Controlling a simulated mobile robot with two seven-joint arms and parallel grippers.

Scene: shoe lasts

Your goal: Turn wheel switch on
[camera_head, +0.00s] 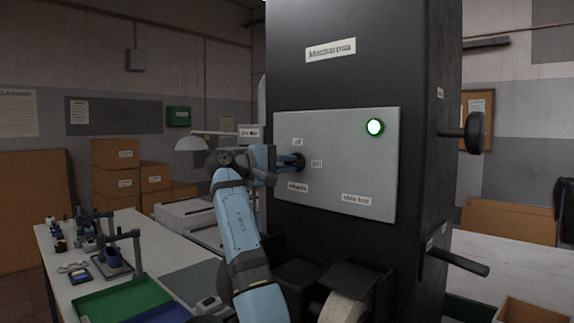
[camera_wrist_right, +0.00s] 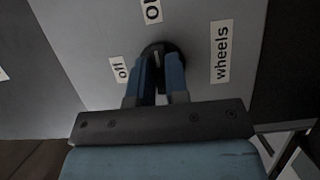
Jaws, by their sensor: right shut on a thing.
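The wheel switch (camera_head: 299,161) is a dark round knob on the grey panel (camera_head: 345,180) of a black machine. Labels around it read "off" and "on", and a "wheels" label (camera_wrist_right: 221,51) shows in the right wrist view. My right gripper (camera_head: 291,161) reaches the panel from the left, its blue fingers shut on the knob. In the right wrist view the fingers close around the dark knob (camera_wrist_right: 158,48), whose light mark points towards the "on" label (camera_wrist_right: 152,10). The fingers partly hide the knob. My left gripper is not in view.
A green-white lamp (camera_head: 375,127) glows at the panel's upper right. A black knob (camera_head: 475,132) and a lever (camera_head: 460,263) stick out from the machine's right side. A table with a green tray (camera_head: 120,300) and shoe-last stands is at the left, with cardboard boxes (camera_head: 115,155) behind.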

